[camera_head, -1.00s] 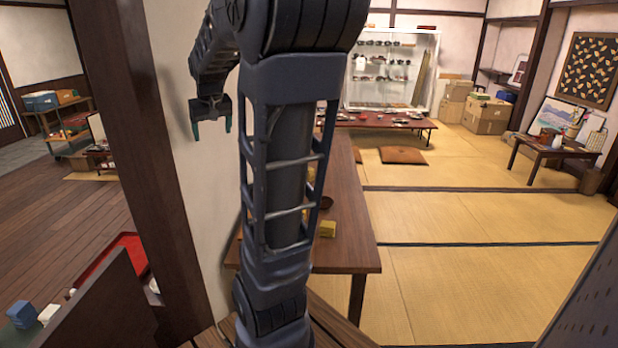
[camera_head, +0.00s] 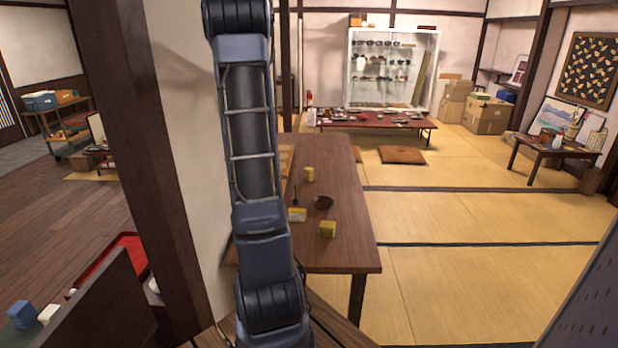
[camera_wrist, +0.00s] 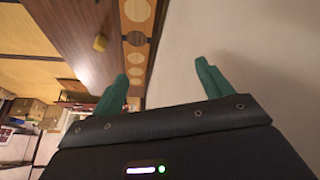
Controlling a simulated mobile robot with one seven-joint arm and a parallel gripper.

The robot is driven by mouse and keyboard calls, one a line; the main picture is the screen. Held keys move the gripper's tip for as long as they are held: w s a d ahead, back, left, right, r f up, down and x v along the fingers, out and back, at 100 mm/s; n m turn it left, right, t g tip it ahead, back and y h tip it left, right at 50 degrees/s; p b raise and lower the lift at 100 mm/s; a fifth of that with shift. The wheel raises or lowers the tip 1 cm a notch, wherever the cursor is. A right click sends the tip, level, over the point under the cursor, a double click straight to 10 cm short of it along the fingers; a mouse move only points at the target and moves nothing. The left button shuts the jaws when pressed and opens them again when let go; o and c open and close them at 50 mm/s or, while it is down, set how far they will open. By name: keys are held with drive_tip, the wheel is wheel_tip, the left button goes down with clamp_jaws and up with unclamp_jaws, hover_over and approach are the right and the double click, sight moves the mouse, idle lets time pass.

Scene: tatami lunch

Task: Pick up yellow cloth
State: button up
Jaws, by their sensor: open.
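Small yellow block-like pieces lie on the brown wooden table (camera_head: 345,185): one farther back (camera_head: 310,174), one at the near right (camera_head: 328,229), and a yellow-and-white one (camera_head: 297,214) beside my arm. I cannot tell which, if any, is the yellow cloth. In the wrist view, one yellow piece (camera_wrist: 100,43) shows on the table, left of and apart from my fingers. My gripper (camera_wrist: 162,70) is open, with nothing between its green fingertips, in front of a pale wall. It is out of the head view, and my arm hides part of the table's left side.
A dark round bowl (camera_head: 323,202) sits among the yellow pieces. A dark wooden post (camera_head: 150,150) and pale wall stand left of my arm. A low red table (camera_head: 385,122) and floor cushion (camera_head: 402,155) are farther back. The tatami (camera_head: 480,280) right of the table is clear.

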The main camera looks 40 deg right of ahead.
drive_tip(key=w+d+f+m, duration=0.1)
drive_tip(key=w+d+f, duration=0.2)
drive_tip(key=d, duration=0.3)
drive_tip(key=w+d+f, duration=0.3)
drive_tip(key=d+f, duration=0.1)
drive_tip(key=d, duration=0.2)
drive_tip(key=m+h, duration=0.2)
drive_tip(key=m, duration=0.2)
approach(309, 169)
wheel_tip(309, 169, down, 2)
drive_tip(key=x, duration=0.4)
drive_tip(key=shift+d, duration=0.2)
drive_tip(key=shift+w+x, duration=0.15)
drive_tip(key=shift+x, duration=1.4)
drive_tip(key=shift+w+x, duration=0.15)
drive_tip(key=shift+x, duration=1.45)
drive_tip(key=shift+r, duration=0.2)
drive_tip(key=c, duration=1.1)
drive_tip(key=shift+c, duration=0.2)
wheel_tip(309, 169, up, 20)
